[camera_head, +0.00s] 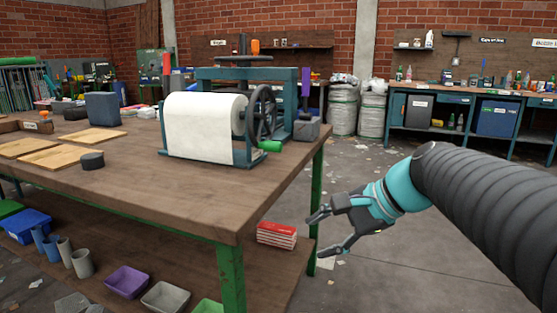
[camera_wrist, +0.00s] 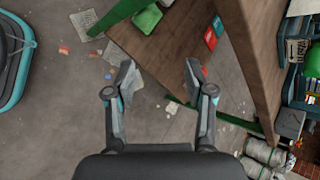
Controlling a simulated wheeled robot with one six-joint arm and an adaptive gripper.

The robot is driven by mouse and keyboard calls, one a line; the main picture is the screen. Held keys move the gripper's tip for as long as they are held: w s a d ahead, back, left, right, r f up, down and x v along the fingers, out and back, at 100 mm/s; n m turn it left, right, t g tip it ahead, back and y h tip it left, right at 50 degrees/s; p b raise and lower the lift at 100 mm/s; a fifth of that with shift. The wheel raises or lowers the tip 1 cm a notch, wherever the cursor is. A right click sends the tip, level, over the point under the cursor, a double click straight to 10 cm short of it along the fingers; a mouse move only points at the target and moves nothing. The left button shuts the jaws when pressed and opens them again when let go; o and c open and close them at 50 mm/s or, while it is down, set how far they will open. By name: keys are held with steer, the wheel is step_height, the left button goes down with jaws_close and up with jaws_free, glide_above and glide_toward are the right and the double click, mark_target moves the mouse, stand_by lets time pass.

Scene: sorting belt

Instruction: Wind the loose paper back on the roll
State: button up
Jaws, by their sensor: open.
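The white paper roll (camera_head: 203,122) sits in a blue-grey stand (camera_head: 248,73) on the wooden bench. Its paper comes down smoothly in front to the stand's base; where roll ends and loose paper begins I cannot tell. A dark spoked hand wheel (camera_head: 262,112) is at the roll's right end, with a green handle (camera_head: 270,146) low on its rim. My gripper (camera_head: 321,234) is open and empty, right of the bench corner and below the bench top, well apart from the wheel. In the wrist view my gripper (camera_wrist: 159,68) has both fingers spread, with floor and bench shelf behind.
The bench top (camera_head: 150,192) has its front right corner and green leg (camera_head: 231,278) near my gripper. Red booklets (camera_head: 277,234) lie on the lower shelf. A grey block (camera_head: 306,129) stands right of the wheel. Floor (camera_head: 400,265) around my arm is open, with paper scraps.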

steer(key=w+r+m+y+b, duration=0.3)
steer(key=w+r+m+y, duration=0.2)
steer(key=w, duration=0.6)
steer(key=m+t+y+b, duration=0.1)
steer(key=m+t+y, duration=0.1)
steer(key=m+y, duration=0.15)
glide_toward(277, 147)
steer(key=b+x, duration=0.1)
steer(key=x, duration=0.4)
steer(key=w+x, duration=0.1)
steer(key=x, duration=0.4)
steer(key=shift+w+f+b, duration=0.2)
steer(key=shift+f+b, duration=0.05)
steer(key=shift+b, duration=0.1)
jaws_close()
